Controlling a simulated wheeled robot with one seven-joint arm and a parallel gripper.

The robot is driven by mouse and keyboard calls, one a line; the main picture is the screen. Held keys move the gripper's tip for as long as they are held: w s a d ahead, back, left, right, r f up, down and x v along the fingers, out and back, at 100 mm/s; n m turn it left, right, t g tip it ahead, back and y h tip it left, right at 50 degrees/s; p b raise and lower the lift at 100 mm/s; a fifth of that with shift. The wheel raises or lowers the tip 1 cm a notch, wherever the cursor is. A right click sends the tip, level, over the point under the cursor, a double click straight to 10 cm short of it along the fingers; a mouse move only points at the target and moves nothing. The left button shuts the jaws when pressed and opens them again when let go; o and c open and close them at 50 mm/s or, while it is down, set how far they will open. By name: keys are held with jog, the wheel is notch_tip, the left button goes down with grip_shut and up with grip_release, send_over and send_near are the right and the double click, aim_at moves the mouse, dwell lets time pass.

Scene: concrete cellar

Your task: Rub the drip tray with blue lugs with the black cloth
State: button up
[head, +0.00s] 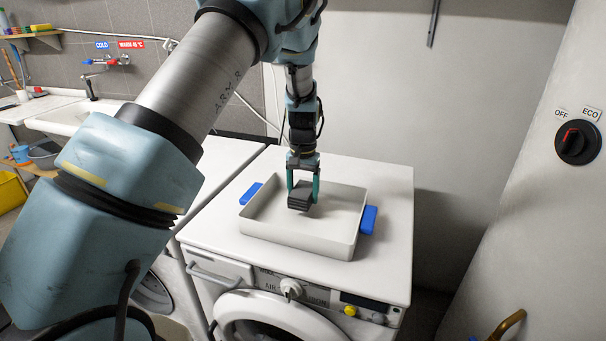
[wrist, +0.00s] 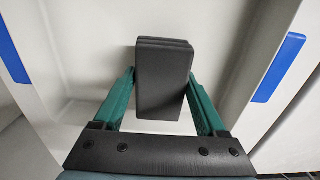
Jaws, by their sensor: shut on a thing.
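The drip tray (head: 297,238) is a shallow white tray with a blue lug on its left side and another on its right. It stands on top of a white front-loading machine. The black cloth (head: 299,197) is a folded dark block. My gripper (head: 303,188) points down into the tray and is shut on the cloth. In the wrist view the cloth (wrist: 163,85) sits between the green fingers of my gripper (wrist: 162,100), with the tray floor (wrist: 90,45) around it. Whether the cloth touches the floor I cannot tell. Both blue lugs (wrist: 278,68) show at the sides.
The white machine (head: 385,200) has bare top around the tray. Another white appliance (head: 222,160) stands close on its left. A wall with a black knob (head: 577,142) rises at the right. A sink (head: 75,118) and a yellow bin (head: 10,190) are at the far left.

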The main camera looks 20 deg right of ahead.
jog(key=shift+r+p, duration=1.25)
jog(key=shift+r, duration=1.15)
jog(key=shift+f, duration=0.1)
